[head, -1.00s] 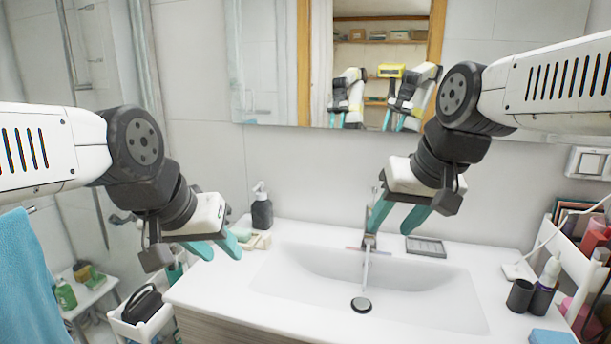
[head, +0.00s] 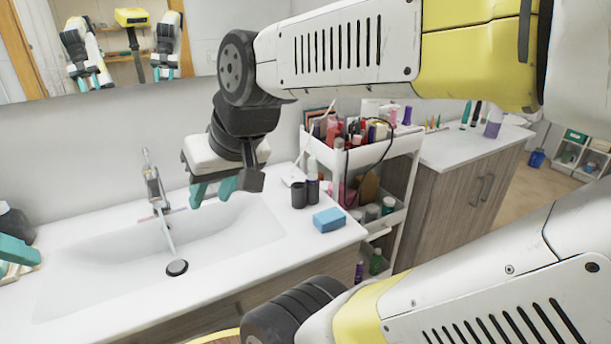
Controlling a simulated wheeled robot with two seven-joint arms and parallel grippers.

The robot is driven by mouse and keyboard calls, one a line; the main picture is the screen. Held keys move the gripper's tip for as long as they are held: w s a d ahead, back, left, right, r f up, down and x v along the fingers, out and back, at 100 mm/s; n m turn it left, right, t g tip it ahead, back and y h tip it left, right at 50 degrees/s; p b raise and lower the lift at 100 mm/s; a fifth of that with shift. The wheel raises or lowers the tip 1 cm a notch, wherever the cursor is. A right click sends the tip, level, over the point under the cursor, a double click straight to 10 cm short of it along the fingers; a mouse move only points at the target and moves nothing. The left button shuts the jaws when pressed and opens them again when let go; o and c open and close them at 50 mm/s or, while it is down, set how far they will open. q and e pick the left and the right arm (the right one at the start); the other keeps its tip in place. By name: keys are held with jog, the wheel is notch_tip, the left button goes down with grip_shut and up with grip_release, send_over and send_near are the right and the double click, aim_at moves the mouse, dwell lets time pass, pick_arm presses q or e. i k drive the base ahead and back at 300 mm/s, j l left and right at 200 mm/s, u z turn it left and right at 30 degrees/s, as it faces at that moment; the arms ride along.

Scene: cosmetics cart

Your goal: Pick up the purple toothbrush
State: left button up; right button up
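A thin pinkish-purple stick (head: 162,214), which looks like the purple toothbrush, lies at the back rim of the white sink by the foot of the tap. It is small and its bristles cannot be made out. My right gripper (head: 213,190) hangs over the sink, to the right of the tap and the stick. Its two teal fingers are apart with nothing between them. My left gripper (head: 16,250) shows only in part at the left edge, by the soap bottle. Its finger gap cannot be made out.
The metal tap (head: 154,188) stands beside the stick. A dark cup (head: 298,194) and a blue sponge (head: 329,219) sit on the counter's right end. A white cart (head: 345,157) full of cosmetics stands beyond, then a wooden cabinet (head: 462,180). The basin is clear.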

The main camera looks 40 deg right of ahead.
aim_at(312, 169)
jog(key=z, duration=1.45)
jog(key=l, duration=0.4)
jog(key=l+u, duration=0.35)
jog(key=i+l+u, duration=0.1)
jog(key=u, duration=0.25)
jog(key=l+u, duration=0.35)
jog(key=u, duration=0.65)
